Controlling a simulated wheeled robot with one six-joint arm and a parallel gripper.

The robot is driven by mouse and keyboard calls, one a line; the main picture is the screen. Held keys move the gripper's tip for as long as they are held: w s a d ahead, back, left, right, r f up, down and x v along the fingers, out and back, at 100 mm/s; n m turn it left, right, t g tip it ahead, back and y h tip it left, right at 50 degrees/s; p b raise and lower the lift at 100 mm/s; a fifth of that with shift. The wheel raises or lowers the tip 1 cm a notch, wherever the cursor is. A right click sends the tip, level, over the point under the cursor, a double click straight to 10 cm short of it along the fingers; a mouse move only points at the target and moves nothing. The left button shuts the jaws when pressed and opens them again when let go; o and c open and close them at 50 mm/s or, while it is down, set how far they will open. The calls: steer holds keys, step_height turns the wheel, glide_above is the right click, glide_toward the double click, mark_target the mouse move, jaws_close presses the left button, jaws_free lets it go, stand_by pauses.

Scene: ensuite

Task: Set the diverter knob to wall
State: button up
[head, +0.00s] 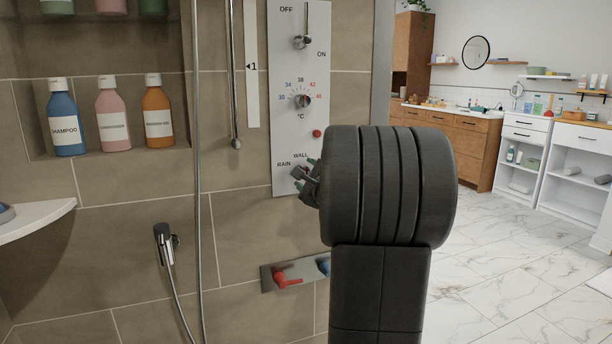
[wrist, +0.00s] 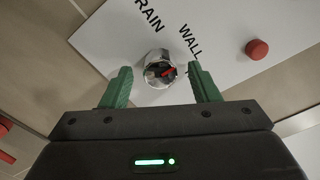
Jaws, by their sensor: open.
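The diverter knob (wrist: 159,69) is round and chrome with a dark middle and a red pointer mark. In the wrist view the red mark sits on the knob's right side; I cannot tell exactly which label it points at. The printed words RAIN (wrist: 149,16) and WALL (wrist: 190,41) lie above it and to its upper right. My gripper (wrist: 160,72) is open, with one green finger on each side of the knob and gaps visible. In the head view my gripper (head: 306,174) is at the low end of the white panel (head: 283,130), and my arm partly hides the knob.
A red button (wrist: 257,49) is close by on the panel. Above are a temperature knob (head: 303,101) and an ON/OFF lever (head: 301,42). Below is a plate with a red lever (head: 287,279) and a blue one (head: 324,266). A hose (head: 197,200) hangs left.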

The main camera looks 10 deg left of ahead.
steer(key=v, duration=1.3)
steer(key=shift+p, duration=0.3)
steer(key=shift+s, duration=0.1)
steer(key=x, duration=1.3)
steer(key=shift+w+a, duration=0.2)
steer(key=shift+w, duration=0.1)
steer(key=s+d+m+p, duration=0.3)
steer(key=s+m+p, duration=0.2)
steer(key=m+p, duration=0.7)
steer(key=p, duration=0.5)
steer(key=shift+s+d+p, duration=0.3)
steer(key=shift+s+d, duration=0.05)
stand_by(1.3)
